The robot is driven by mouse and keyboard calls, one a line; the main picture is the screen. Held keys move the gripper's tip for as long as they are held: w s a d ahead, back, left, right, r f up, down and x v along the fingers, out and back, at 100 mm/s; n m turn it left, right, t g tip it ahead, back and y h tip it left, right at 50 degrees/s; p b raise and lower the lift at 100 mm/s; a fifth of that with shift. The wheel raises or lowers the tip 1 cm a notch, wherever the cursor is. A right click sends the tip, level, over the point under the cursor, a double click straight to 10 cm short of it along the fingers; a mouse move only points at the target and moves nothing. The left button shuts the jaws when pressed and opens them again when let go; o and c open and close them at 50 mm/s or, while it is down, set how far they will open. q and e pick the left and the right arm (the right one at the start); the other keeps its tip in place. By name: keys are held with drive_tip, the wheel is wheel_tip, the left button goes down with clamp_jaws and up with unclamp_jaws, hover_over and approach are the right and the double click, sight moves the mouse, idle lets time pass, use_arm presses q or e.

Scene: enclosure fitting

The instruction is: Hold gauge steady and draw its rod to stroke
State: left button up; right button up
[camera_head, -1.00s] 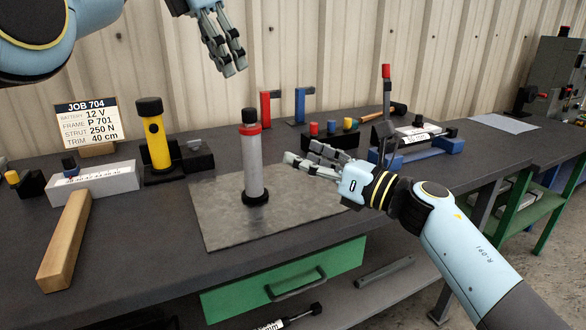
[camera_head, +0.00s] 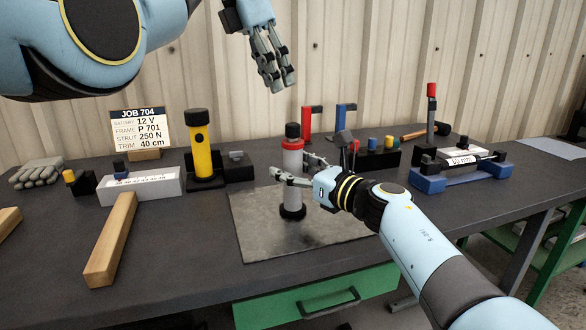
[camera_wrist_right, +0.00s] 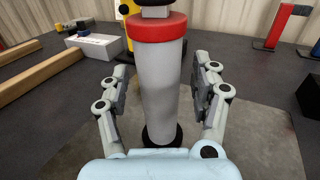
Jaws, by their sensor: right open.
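The gauge (camera_head: 292,187) stands upright on a grey metal plate (camera_head: 262,238). It has a pale cylinder, a red collar, a black top and a black foot. It also shows in the right wrist view (camera_wrist_right: 161,85). My right gripper (camera_head: 300,172) is open at the gauge's body, below the red collar. In the right wrist view its fingers (camera_wrist_right: 164,90) stand on either side of the cylinder, with gaps visible. My left gripper (camera_head: 278,85) is empty in the air above the gauge, fingers pointing down and apart from it. Its finger spacing is hard to judge.
A job card (camera_head: 141,130), a yellow flashlight (camera_head: 202,150), a white block (camera_head: 140,187) and a wooden bar (camera_head: 112,240) lie left. Red (camera_head: 307,123) and blue (camera_head: 345,115) brackets, a black rack (camera_head: 377,158) and a blue cradle (camera_head: 460,175) stand behind and right.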

drive_tip(key=shift+w+a, duration=0.15)
clamp_jaws()
idle(0.4)
